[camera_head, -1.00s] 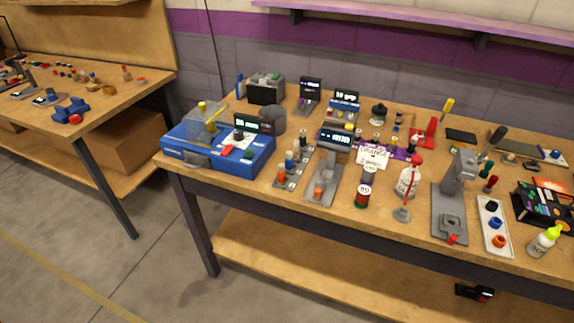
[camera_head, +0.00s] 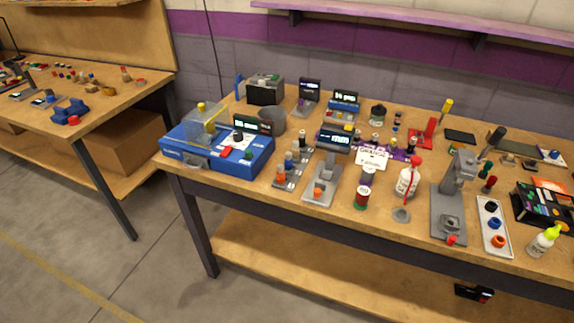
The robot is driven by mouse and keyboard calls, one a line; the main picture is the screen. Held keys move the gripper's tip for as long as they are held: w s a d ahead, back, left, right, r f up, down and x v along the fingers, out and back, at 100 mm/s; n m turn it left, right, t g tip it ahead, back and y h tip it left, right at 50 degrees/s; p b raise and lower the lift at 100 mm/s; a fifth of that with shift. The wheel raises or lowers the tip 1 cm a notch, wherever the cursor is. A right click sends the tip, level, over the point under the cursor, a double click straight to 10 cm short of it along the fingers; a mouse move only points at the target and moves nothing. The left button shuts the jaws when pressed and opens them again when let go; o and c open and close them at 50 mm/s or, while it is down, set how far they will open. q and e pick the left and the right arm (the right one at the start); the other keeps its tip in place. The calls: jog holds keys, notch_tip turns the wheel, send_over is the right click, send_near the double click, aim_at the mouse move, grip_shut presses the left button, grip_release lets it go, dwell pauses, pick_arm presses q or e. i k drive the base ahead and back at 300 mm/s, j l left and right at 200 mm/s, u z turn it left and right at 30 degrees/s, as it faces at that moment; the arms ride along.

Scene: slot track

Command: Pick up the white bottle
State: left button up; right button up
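A white bottle with a red cap (camera_head: 407,181) stands upright near the front of the long wooden table, right of the middle. A thin red rod stands in front of it on a small round grey base (camera_head: 401,215) and partly covers the bottle. A second whitish bottle with a yellow-green cap (camera_head: 541,243) stands at the table's front right edge. Neither of my grippers shows in the head view.
Left of the white bottle stands a dark red and green cylinder with a pale band (camera_head: 362,190). Right of it is a grey press-like stand (camera_head: 449,214), then a white tray (camera_head: 504,246). A sign card (camera_head: 372,160) stands behind. A blue case (camera_head: 240,162) sits at the table's left end.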

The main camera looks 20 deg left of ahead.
aim_at(544, 242)
jog(key=z, duration=1.35)
